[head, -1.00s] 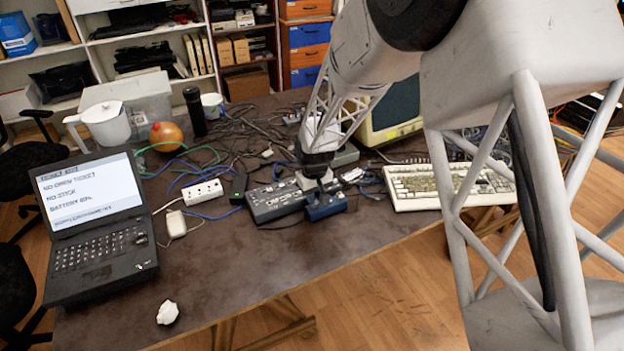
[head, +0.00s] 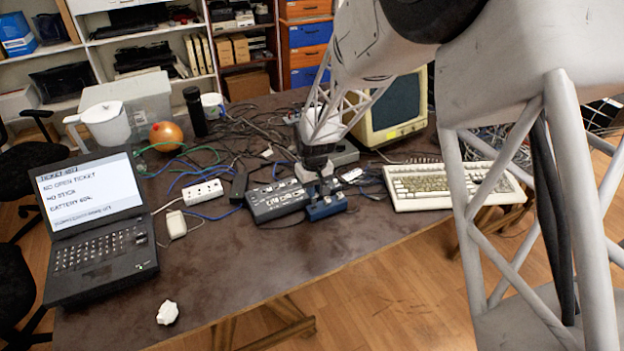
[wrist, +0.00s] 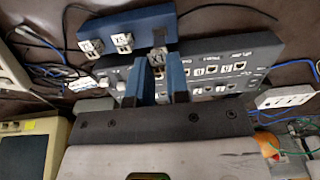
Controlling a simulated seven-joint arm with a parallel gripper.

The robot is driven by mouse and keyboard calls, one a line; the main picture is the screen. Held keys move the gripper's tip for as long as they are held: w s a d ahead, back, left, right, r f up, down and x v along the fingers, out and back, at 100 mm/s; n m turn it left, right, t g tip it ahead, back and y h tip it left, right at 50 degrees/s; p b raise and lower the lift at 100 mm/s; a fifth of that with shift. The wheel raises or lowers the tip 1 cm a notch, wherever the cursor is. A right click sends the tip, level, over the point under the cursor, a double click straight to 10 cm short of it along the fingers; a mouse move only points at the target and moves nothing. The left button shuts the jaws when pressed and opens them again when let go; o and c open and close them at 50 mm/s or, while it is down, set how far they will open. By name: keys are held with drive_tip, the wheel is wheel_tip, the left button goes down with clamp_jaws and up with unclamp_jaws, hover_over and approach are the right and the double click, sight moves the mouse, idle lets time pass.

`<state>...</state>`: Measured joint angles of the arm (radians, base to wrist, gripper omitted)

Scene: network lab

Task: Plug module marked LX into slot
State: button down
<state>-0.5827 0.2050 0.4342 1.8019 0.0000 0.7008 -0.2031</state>
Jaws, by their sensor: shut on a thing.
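My gripper (wrist: 160,72) points down at the front of the blue block (wrist: 150,24), with its two blue fingers shut on a small light-metal module (wrist: 158,56). The mark on the held module is too small to read surely. Two similar modules, one at the block's face (wrist: 122,42) and one at its left end (wrist: 91,47), carry marks I cannot read surely. The dark grey switch box (wrist: 225,65) with rows of ports lies beside the block. In the head view my gripper (head: 322,183) hides part of the blue block (head: 326,208), right of the switch box (head: 277,200).
A keyboard (head: 450,185) and an old monitor (head: 395,105) stand to the right and behind. Cables and a power strip (head: 203,192) crowd the table left of the switch box. A laptop (head: 95,230) sits far left. The table's front middle is mostly clear.

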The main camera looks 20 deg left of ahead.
drive_tip(key=shift+r, duration=0.8)
drive_tip(key=c, duration=1.6)
unclamp_jaws()
drive_tip(key=shift+c, duration=0.2)
clamp_jaws()
drive_tip(key=w+a+r, duration=0.1)
drive_tip(key=w+a, duration=0.1)
drive_tip(key=w, duration=0.5)
drive_tip(key=w+a+r, duration=0.2)
drive_tip(key=w+a, duration=0.1)
drive_tip(key=w, duration=0.4)
drive_tip(key=shift+a, duration=0.25)
drive_tip(key=shift+w+f, duration=0.1)
drive_tip(key=shift+f, duration=0.15)
drive_tip(key=shift+f, duration=2.15)
